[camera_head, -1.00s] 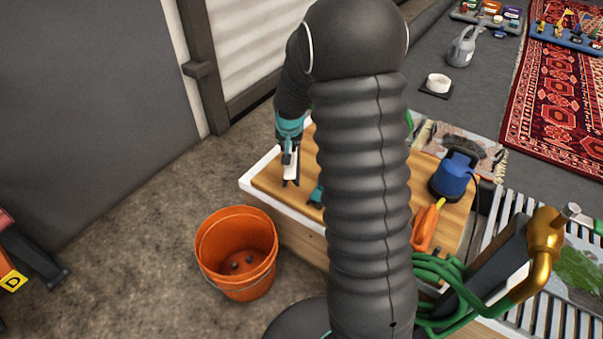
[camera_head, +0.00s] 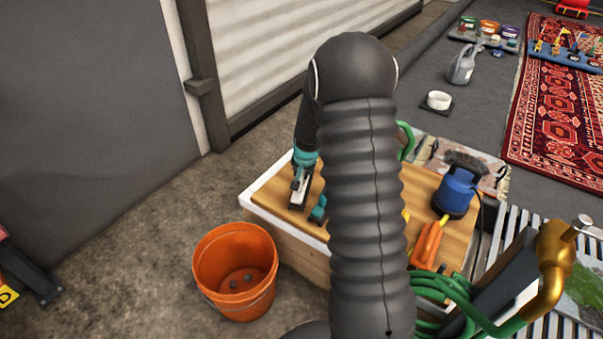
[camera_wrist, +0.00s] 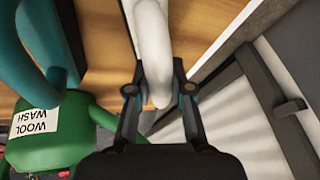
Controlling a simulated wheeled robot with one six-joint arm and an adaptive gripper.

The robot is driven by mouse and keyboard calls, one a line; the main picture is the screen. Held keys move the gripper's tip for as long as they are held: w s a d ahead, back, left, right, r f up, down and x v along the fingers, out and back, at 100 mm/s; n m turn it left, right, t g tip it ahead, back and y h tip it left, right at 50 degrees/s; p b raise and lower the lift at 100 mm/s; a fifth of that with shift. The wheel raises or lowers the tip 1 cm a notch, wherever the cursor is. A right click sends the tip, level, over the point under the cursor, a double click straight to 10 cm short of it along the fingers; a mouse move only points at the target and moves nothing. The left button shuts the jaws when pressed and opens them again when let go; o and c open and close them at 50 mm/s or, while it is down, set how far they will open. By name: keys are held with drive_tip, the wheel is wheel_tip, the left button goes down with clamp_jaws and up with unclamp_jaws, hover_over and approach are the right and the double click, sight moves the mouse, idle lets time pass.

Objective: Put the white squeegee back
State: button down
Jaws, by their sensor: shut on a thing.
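The white squeegee shows in the wrist view as a smooth white bar (camera_wrist: 152,45) that runs down between the fingers of my gripper (camera_wrist: 160,95). My gripper is shut on it. In the head view my gripper (camera_head: 299,196) is over the left end of the wooden bench top (camera_head: 272,192), with a bit of white between its fingers. The rest of the squeegee is hidden or out of view. I cannot tell whether it touches the bench.
A teal item (camera_head: 318,209) lies just right of my gripper. A green "WOOL WASH" container (camera_wrist: 50,135) shows in the wrist view. A blue-topped device (camera_head: 456,192) and an orange tool (camera_head: 427,245) are on the bench's right. An orange bucket (camera_head: 235,270) stands on the floor.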

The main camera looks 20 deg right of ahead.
drive_tip(key=shift+f, duration=0.25)
drive_tip(key=shift+f, duration=0.15)
drive_tip(key=c, duration=1)
unclamp_jaws()
drive_tip(key=shift+c, duration=0.2)
